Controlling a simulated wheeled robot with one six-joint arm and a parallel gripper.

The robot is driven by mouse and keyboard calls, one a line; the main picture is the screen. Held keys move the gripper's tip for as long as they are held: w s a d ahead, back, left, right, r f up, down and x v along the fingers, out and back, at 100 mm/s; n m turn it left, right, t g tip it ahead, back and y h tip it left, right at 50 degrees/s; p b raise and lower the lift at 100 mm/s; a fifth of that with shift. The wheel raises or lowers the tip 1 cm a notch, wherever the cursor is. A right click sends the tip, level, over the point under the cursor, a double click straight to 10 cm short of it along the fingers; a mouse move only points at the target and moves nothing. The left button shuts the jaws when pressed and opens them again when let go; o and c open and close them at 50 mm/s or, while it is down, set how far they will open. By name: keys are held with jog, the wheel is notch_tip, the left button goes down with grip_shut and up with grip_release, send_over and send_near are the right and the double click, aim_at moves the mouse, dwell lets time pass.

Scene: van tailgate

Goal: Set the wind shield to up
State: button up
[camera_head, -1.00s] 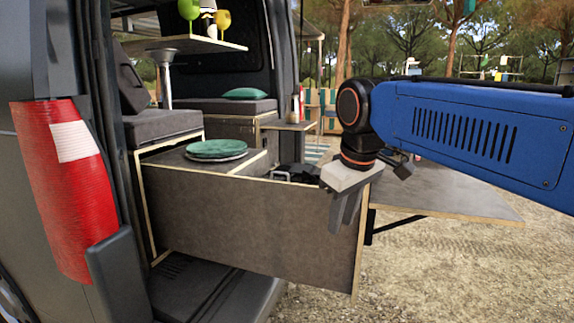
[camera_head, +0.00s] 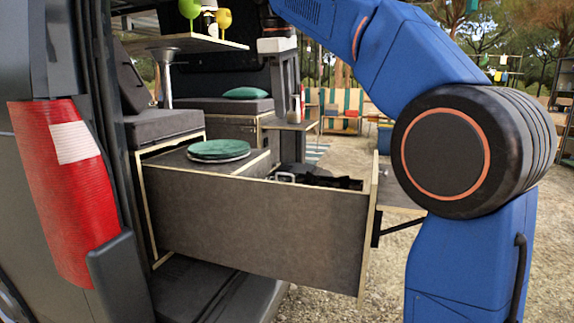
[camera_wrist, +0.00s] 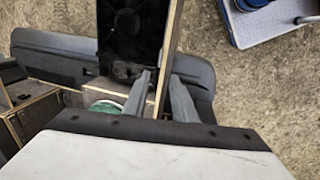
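My gripper (camera_head: 284,108) points down above the open drawer (camera_head: 250,225), towards its far side. In the wrist view my gripper (camera_wrist: 158,76) has its two fingers apart with nothing held between them; the wooden drawer edge shows below the gap. A black stove-like unit (camera_wrist: 128,28) lies inside the drawer, ahead of the fingers. In the head view only a dark strip of this unit (camera_head: 318,180) shows above the drawer's front wall. I cannot clearly make out the wind shield or its position; the drawer wall hides much of the unit.
A green plate stack (camera_head: 218,150) sits on the left part of the drawer unit. A table top (camera_head: 185,43) with cups is above. Open gravel lies to the right.

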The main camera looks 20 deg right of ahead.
jog(key=w+f, duration=0.1)
jog(key=f, duration=0.4)
jog(key=d+f, duration=0.1)
jog(key=f, duration=0.5)
jog(key=w+d+f, duration=0.1)
jog(key=f, duration=0.5)
jog(key=shift+w, duration=0.35)
grip_shut()
dwell(0.7)
